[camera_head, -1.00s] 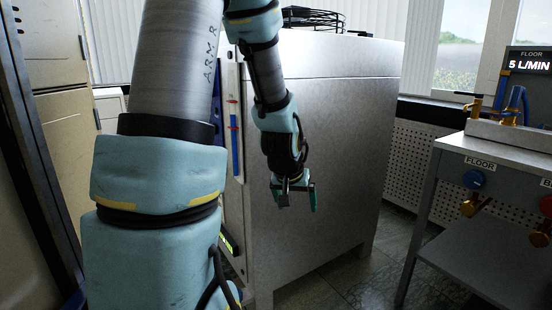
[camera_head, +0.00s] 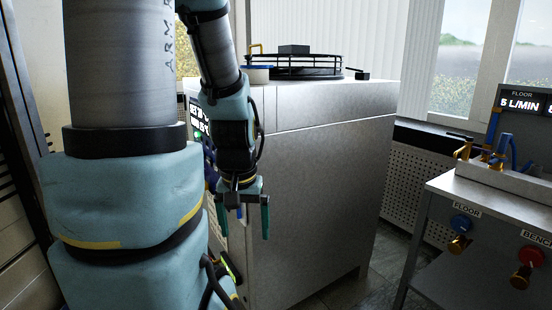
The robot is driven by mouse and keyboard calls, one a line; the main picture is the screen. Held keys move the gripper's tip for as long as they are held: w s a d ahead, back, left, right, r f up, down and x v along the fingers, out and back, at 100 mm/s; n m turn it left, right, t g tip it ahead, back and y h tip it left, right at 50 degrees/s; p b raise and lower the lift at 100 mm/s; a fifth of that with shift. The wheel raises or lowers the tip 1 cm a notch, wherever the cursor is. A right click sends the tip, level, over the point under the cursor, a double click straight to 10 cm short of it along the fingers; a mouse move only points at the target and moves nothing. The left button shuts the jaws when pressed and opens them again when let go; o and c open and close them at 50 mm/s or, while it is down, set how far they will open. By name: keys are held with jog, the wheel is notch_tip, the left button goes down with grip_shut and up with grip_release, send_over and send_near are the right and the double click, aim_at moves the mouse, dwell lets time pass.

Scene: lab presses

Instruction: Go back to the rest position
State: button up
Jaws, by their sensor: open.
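My gripper (camera_head: 244,222) hangs pointing down from my blue and grey arm in the middle left of the head view. Its two green fingers are spread apart, with nothing seen between them. It is in front of the left side of a large grey metal cabinet (camera_head: 320,190). I cannot tell how wide the gap between the gripper and the cabinet is. My upper arm covers much of the left of the view.
A round black rack (camera_head: 293,66) sits on the cabinet. A lit display (camera_head: 199,118) shows partly behind my arm. At the right is a grey bench (camera_head: 490,196) with a blue knob (camera_head: 461,223), a red knob (camera_head: 531,256) and a flow display (camera_head: 521,103). Floor shows between cabinet and bench.

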notch_tip(320, 180, up, 14)
jog(key=p, duration=1.1)
jog(key=shift+p, duration=0.4)
